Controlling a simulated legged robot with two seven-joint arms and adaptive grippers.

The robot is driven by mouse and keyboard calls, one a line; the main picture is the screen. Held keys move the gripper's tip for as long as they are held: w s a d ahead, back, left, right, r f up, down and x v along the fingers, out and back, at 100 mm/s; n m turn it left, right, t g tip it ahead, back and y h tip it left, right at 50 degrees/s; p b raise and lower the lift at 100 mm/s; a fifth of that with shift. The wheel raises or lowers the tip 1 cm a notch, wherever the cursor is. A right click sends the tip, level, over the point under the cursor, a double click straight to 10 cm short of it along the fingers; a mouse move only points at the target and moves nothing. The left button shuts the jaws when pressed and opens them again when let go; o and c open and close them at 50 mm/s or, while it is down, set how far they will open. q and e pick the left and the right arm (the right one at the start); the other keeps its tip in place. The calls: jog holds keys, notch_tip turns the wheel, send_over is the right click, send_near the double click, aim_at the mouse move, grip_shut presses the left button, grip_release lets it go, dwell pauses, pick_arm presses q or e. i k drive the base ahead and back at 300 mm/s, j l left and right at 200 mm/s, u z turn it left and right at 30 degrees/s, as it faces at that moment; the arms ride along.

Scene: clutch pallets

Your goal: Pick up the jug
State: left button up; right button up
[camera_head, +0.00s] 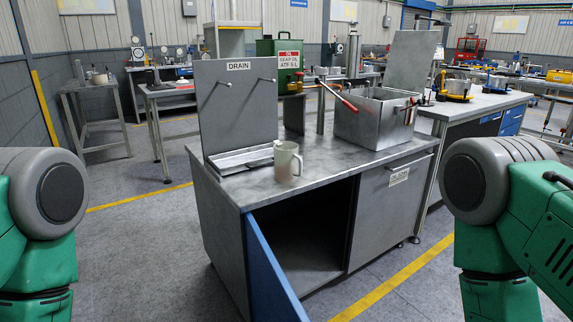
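The jug (287,163) is a pale grey-beige vessel with a handle on its right side. It stands upright near the front edge of the metal workbench (330,158), just right of a shallow drain tray. Nothing touches it from my side. My two green arms with grey joints show at the left and right edges of the head view, well apart from the jug. Neither gripper is in the picture.
A drain panel (238,107) stands upright behind the shallow tray (243,161). A metal box (374,118) with red-handled levers sits right of the jug. A blue cabinet door (272,268) hangs open below, toward me. A green oil container (280,50) is behind.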

aim_at(286, 159)
jog(key=i+j+z, duration=0.35)
jog(key=j+z, duration=0.15)
jog(key=j, duration=0.25)
jog(key=i+j+z, duration=0.1)
jog(key=j+z, duration=0.15)
jog(key=j, duration=0.15)
jog(key=i+j+z, duration=0.1)
jog(key=j, duration=0.25)
jog(key=i+j+z, duration=0.15)
jog(key=j, duration=0.25)
jog(key=k, duration=0.05)
